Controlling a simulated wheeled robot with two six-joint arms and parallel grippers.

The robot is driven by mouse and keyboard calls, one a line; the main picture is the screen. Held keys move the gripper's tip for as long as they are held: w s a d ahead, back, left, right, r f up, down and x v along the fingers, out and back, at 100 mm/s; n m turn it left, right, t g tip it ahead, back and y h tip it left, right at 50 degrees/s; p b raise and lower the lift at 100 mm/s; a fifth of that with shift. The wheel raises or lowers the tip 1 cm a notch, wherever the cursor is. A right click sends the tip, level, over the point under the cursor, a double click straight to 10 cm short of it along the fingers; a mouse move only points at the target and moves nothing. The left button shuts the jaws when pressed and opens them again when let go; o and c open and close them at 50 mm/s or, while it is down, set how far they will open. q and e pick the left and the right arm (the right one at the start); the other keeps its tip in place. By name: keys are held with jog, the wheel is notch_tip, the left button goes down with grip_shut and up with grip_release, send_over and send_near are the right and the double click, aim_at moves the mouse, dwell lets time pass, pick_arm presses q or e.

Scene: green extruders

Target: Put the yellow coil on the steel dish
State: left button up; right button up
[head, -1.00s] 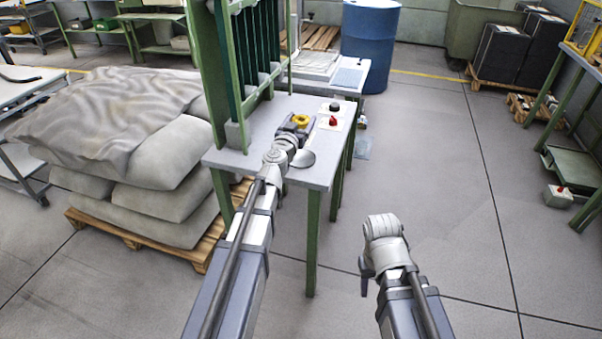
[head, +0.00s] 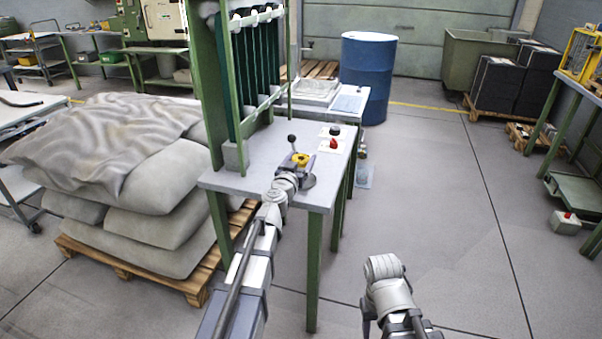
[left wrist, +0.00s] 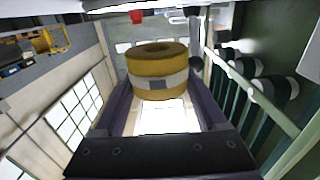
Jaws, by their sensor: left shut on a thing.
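The yellow coil (head: 301,160) is a short thick ring with a pale band, held above the grey table. It also shows in the left wrist view (left wrist: 157,62), between the two fingers. My left gripper (head: 297,162) is shut on it. The steel dish (head: 309,182) is a dark round disc on the table near its front edge, just below the coil in the head view and partly hidden by my left gripper. My right gripper (head: 367,327) is a dark shape low in the head view, off the table; its jaws cannot be made out.
A red button (head: 333,143) and a black knob (head: 335,131) sit on the table (head: 240,180) to the right. A black-balled lever (head: 292,140) stands behind the coil. A green frame (head: 228,90) rises at the left.

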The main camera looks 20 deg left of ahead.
pick_arm(q)
notch_tip(320, 180, down, 4)
jog(key=b, duration=0.3)
jog(key=shift+r, duration=0.25)
jog(key=o, duration=1)
jog(key=shift+f+b, duration=0.2)
jog(key=shift+b, duration=0.1)
jog(key=o, duration=0.4)
jog(key=shift+r, duration=0.2)
jog(key=shift+s, duration=0.2)
jog(key=s, duration=1.1)
jog(key=shift+s+a, duration=0.2)
jog(key=shift+s, duration=0.1)
